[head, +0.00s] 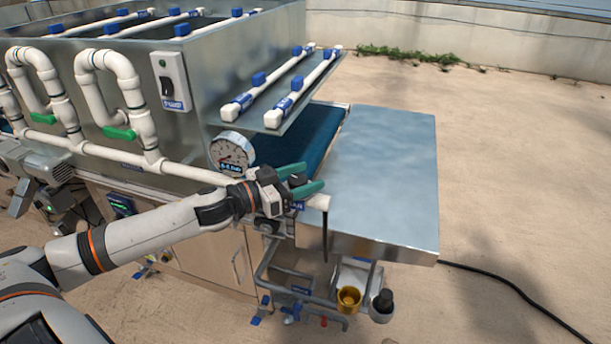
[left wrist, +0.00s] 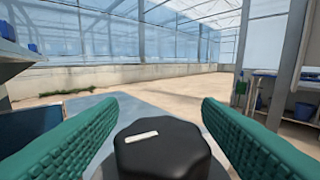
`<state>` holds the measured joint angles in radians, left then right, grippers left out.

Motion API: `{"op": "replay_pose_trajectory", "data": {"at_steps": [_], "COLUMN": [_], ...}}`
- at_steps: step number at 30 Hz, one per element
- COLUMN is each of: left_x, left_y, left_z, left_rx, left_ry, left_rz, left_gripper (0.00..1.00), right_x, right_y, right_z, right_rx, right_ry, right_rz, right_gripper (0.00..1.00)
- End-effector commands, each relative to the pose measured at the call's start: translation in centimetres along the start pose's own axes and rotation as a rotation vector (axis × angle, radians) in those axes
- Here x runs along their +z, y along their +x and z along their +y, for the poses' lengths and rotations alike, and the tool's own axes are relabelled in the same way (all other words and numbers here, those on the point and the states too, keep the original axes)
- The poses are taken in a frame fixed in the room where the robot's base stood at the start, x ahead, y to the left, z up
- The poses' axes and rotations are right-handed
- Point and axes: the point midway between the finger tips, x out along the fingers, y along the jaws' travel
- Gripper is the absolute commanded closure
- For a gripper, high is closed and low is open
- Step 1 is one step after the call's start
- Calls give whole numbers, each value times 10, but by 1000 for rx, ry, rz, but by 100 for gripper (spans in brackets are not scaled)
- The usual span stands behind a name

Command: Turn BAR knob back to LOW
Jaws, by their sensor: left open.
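A black lobed knob (left wrist: 162,152) with a white pointer line fills the lower middle of the left wrist view. The line lies nearly crosswise, its right end slightly higher. My left gripper (head: 314,176) is open, with its green fingers beside the white pipe's end and the table's near left corner. In the left wrist view its fingers (left wrist: 160,102) stand on either side of the knob, with gaps showing. A round pressure gauge (head: 231,152) with a blue label sits left of the gripper. The knob's markings are hidden, so I cannot read its setting. My right gripper is out of view.
A flat metal table (head: 385,165) extends right of the gripper. A white box with a black switch (head: 172,80) is on the machine's wall. White pipes with green-handled valves (head: 120,132) run along the side. A yellow cup (head: 349,299) hangs below. A black cable (head: 500,282) crosses the floor.

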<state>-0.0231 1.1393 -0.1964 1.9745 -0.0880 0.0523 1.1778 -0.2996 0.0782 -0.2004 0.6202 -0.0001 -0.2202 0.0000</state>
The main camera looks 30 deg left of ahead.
Motion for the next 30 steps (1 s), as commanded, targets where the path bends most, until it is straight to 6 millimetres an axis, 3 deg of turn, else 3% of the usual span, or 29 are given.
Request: {"op": "replay_pose_trajectory", "data": {"at_steps": [14, 23, 30], "left_x": [0, 0, 1], "left_y": [8, 8, 8], "left_z": [0, 0, -1], "left_rx": [0, -1, 21], "left_ry": [1, 1, -3], "left_rz": [1, 1, 0], "left_gripper": [41, 86, 86], "right_x": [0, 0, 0], "right_y": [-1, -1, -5], "right_z": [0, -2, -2], "right_rx": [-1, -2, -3], "right_ry": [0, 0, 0], "right_rz": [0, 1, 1], "right_gripper": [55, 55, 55]}}
